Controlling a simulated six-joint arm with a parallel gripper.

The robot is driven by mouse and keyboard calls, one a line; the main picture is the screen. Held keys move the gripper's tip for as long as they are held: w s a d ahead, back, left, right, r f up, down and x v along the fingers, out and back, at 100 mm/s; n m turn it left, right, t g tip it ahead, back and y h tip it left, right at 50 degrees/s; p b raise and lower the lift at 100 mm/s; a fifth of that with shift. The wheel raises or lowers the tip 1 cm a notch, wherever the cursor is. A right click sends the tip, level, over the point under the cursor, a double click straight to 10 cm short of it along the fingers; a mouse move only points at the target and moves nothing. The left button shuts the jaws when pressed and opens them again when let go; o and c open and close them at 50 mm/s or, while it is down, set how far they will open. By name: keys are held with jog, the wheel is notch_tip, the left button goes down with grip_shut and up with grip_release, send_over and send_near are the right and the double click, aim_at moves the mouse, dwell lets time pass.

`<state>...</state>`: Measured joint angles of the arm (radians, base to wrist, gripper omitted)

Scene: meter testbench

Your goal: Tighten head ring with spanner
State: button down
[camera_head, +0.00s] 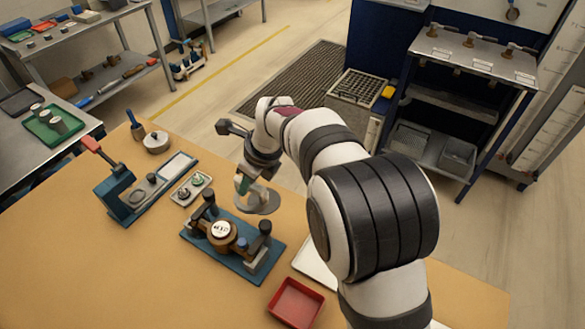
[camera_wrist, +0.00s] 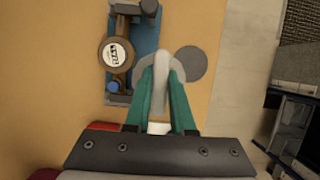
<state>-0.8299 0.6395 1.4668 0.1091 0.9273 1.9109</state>
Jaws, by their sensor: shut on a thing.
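The meter (camera_head: 221,230) has a white dial face and a brass-brown head ring, and it sits in a blue fixture (camera_head: 205,246) with dark clamp posts. The wrist view shows the head ring (camera_wrist: 103,54) at upper left. My gripper (camera_head: 243,184) has teal fingers and is above the table, behind and to the right of the meter in the head view. In the wrist view my gripper (camera_wrist: 161,80) is shut on a pale grey piece, which I take as the spanner (camera_wrist: 161,66). The fingers partly hide its wide end. The spanner looks apart from the head ring.
A dark grey disc (camera_wrist: 191,63) lies beside the spanner. A red tray (camera_head: 296,302) is at the front. The front-left table is clear.

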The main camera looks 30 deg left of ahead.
jog(key=shift+s+a+f+n+g+h, duration=0.65)
jog(key=shift+s+n, duration=0.7)
jog(key=shift+n, duration=2)
jog(key=shift+s+a+f+n+g+h, duration=0.3)
jog(key=shift+s+n+g+h, duration=0.75)
jog(key=shift+n, duration=2.25)
jog(key=shift+s+a+f+n+g+h, duration=0.7)
jog(key=shift+s+n, duration=1)
jog(key=shift+n, duration=1.65)
jog(key=shift+d, duration=0.15)
jog(key=shift+f, duration=0.35)
jog(key=shift+f, duration=0.75)
